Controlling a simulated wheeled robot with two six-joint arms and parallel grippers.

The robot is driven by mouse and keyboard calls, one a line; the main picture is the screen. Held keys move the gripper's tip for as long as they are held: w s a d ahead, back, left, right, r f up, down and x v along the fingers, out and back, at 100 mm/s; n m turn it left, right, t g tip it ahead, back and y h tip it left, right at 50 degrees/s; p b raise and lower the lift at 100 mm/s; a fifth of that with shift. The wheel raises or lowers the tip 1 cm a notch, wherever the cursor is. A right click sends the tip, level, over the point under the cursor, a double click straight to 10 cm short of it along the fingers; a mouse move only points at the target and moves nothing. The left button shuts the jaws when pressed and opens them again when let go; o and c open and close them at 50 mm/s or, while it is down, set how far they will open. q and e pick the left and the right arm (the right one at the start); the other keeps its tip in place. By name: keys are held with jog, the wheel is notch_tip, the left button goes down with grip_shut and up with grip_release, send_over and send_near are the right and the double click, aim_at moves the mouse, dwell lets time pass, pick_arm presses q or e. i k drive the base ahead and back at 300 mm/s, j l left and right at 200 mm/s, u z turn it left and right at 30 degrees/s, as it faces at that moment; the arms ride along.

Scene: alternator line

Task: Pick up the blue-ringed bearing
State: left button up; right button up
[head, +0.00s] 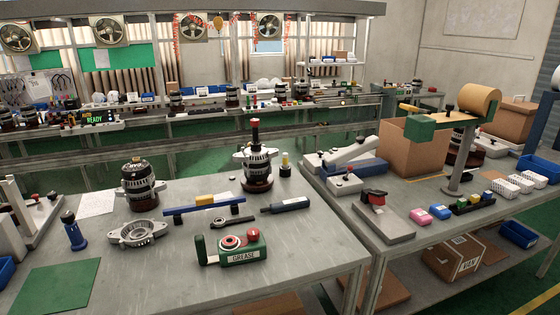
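I cannot make out a blue-ringed bearing in the head view. A round part with a red ring (232,241) sits on the green grease unit (243,257) near the front of the left bench. A pale metal housing (138,232) with a round opening lies on the same bench, left of the grease unit. Neither of my grippers is in view.
The near left bench (300,240) also holds two alternators (142,187) (257,168), a blue bar (204,209), a dark blue tool (286,205) and a green mat (52,287). The right bench carries a tape stand (455,150) and a stapler-like tool (376,200). The bench's front right is clear.

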aim_at(230, 238)
jog(key=u, duration=0.2)
jog(key=i+l+u, duration=0.15)
jog(key=l+u, duration=0.15)
jog(key=i+l+u, duration=0.15)
jog(key=l+u, duration=0.5)
jog(key=i+l+u, duration=0.1)
jog(key=l+u, duration=0.2)
jog(key=l, duration=0.15)
